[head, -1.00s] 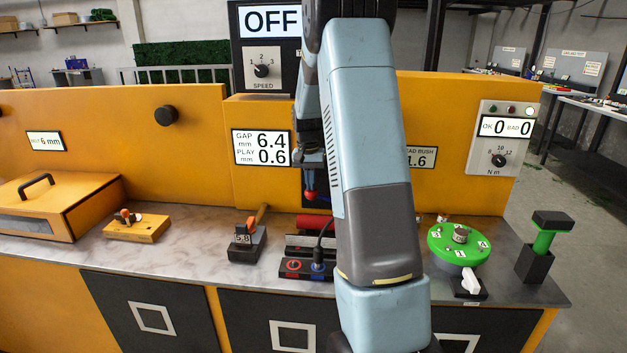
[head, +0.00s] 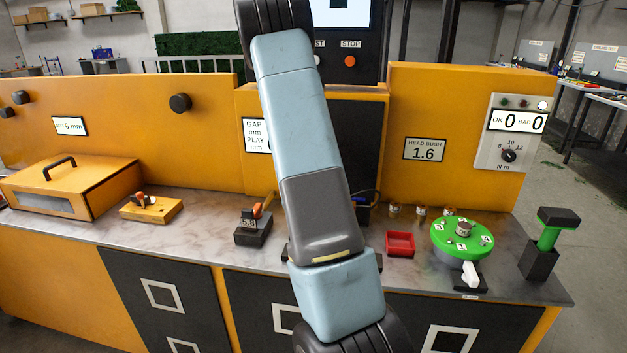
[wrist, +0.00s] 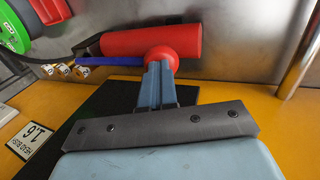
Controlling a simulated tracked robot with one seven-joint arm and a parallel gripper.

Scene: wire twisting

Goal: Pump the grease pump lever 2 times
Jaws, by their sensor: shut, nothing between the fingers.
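In the wrist view my gripper (wrist: 159,84) is shut, with its fingertips at a red ball knob (wrist: 162,57). In the head view my arm hides the gripper, knob and cylinder.
A green disc fixture (head: 462,238), a red tray (head: 400,244) and a green-handled tool (head: 549,238) stand on the right of the bench. A dark block marked 5.8 (head: 253,230) and a yellow block (head: 151,208) stand left. An orange panel (head: 440,110) rises behind.

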